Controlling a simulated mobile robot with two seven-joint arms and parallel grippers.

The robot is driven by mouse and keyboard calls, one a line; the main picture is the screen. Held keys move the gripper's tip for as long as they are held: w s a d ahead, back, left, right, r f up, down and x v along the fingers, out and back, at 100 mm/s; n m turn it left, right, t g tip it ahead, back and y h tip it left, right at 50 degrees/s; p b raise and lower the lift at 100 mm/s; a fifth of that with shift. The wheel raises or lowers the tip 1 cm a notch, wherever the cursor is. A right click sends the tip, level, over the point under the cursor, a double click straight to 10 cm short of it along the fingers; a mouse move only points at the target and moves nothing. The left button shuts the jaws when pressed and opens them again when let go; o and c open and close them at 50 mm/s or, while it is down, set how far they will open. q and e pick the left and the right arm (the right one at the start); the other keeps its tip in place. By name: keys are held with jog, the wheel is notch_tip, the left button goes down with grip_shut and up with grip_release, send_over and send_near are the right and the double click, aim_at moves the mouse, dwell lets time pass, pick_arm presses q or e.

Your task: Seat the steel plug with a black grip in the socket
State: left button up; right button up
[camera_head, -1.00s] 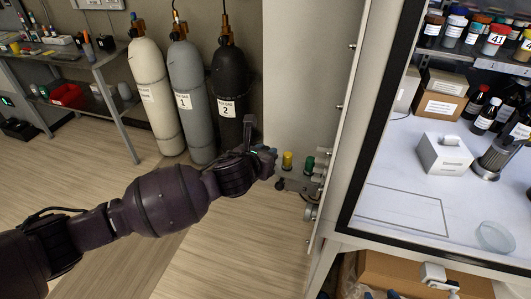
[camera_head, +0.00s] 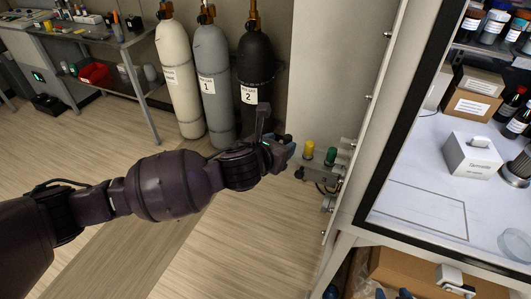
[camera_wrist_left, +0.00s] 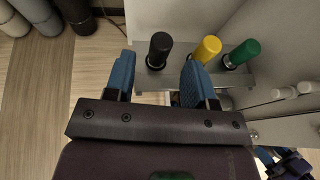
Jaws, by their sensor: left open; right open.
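The steel plug with a black grip (camera_wrist_left: 159,48) stands upright on a grey bracket (camera_wrist_left: 148,82) in the left wrist view, left of a yellow-gripped plug (camera_wrist_left: 206,49) and a green-gripped plug (camera_wrist_left: 242,54). My left gripper (camera_wrist_left: 160,62) is open, its blue fingers on either side of the black grip in the picture, with nothing held. In the head view my left gripper (camera_head: 289,145) is just left of the yellow plug (camera_head: 308,149); I cannot make out the black grip there. My right gripper (camera_head: 394,293) shows only partly at the bottom edge, open. I cannot identify the socket.
Further right is a white work surface (camera_head: 405,205) behind a black frame. Gas cylinders (camera_head: 215,90) stand behind my left arm.

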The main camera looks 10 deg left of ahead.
pick_arm(q)
jog(key=v, duration=0.7)
jog(key=shift+s, duration=0.2)
jog(key=shift+a, duration=0.1)
jog(key=s+a+f+n, duration=0.25)
jog(key=f+n, duration=0.35)
jog(key=n, duration=0.4)
jog(key=s+a+f+n, duration=0.25)
jog(key=f+n, duration=0.25)
jog(key=n, duration=0.5)
jog(key=s+a+f+n+y, duration=0.6)
jog(key=s+a+f+n, duration=0.8)
jog(key=a+n, duration=0.3)
jog(key=n, duration=0.3)
jog(key=shift+s+a+f+n, duration=0.2)
jog(key=shift+s+a+n, duration=0.1)
jog(key=shift+a, duration=0.1)
jog(key=shift+b, duration=0.35)
